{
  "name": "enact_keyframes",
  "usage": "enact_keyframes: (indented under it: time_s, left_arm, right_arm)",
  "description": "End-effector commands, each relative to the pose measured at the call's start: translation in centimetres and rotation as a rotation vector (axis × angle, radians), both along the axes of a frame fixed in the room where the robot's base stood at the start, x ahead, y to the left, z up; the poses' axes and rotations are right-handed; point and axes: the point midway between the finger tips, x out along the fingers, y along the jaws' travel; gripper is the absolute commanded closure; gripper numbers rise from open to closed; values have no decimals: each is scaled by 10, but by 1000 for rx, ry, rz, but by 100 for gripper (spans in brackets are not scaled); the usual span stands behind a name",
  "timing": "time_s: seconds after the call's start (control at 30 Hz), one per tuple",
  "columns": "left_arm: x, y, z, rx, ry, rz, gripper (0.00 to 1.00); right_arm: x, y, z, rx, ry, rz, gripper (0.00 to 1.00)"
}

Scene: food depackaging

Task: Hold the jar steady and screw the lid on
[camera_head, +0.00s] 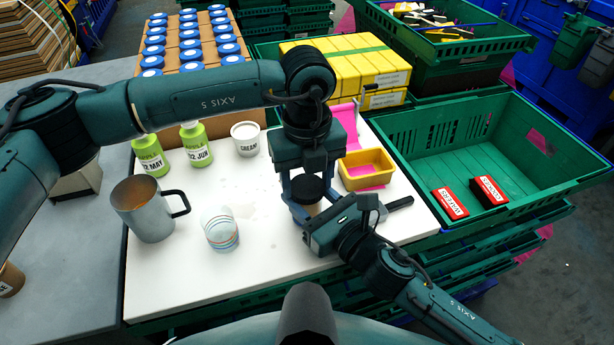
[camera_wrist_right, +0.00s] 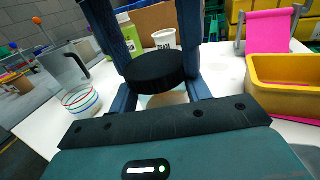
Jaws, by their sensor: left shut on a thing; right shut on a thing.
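A jar with pale brown contents (camera_head: 309,209) stands upright near the right front of the white table, and its body also shows in the right wrist view (camera_wrist_right: 166,99). A black lid (camera_head: 308,188) sits level at its mouth; it also shows in the right wrist view (camera_wrist_right: 155,71). I cannot tell whether its thread is engaged. My left gripper (camera_head: 307,184) points down from above, shut on the lid with a finger on each side. My right gripper (camera_head: 304,217) reaches in low from the front right, shut around the jar body, which its fingers partly hide.
A steel mug (camera_head: 150,212) and a striped glass (camera_head: 219,232) stand left on the white table (camera_head: 190,283). Two green bottles (camera_head: 196,145) and a white tub (camera_head: 245,138) stand behind. A yellow tray (camera_head: 366,168) is right of the grippers. A green crate (camera_head: 450,160) borders the right.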

Motion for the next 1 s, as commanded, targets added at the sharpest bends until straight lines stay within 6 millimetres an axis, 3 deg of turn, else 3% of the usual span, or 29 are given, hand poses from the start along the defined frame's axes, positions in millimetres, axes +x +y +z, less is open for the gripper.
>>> enact_keyframes:
  time_s: [0.23, 0.33, 0.8, 1.0]
  left_arm:
    - [0, 0, 0, 0, -1, -22, 73]
    - [0, 0, 0, 0, -1, -132, 73]
    - [0, 0, 0, 1, -1, -1166, 73]
    - [0, 0, -1, 0, 0, -1439, 73]
  right_arm:
    - [0, 0, 0, -1, 1, -1, 100]
    - [0, 0, 0, -1, 1, -1, 100]
    - [0, 0, 0, -1, 1, -1, 100]
    - [0, 0, 0, -1, 1, -1, 100]
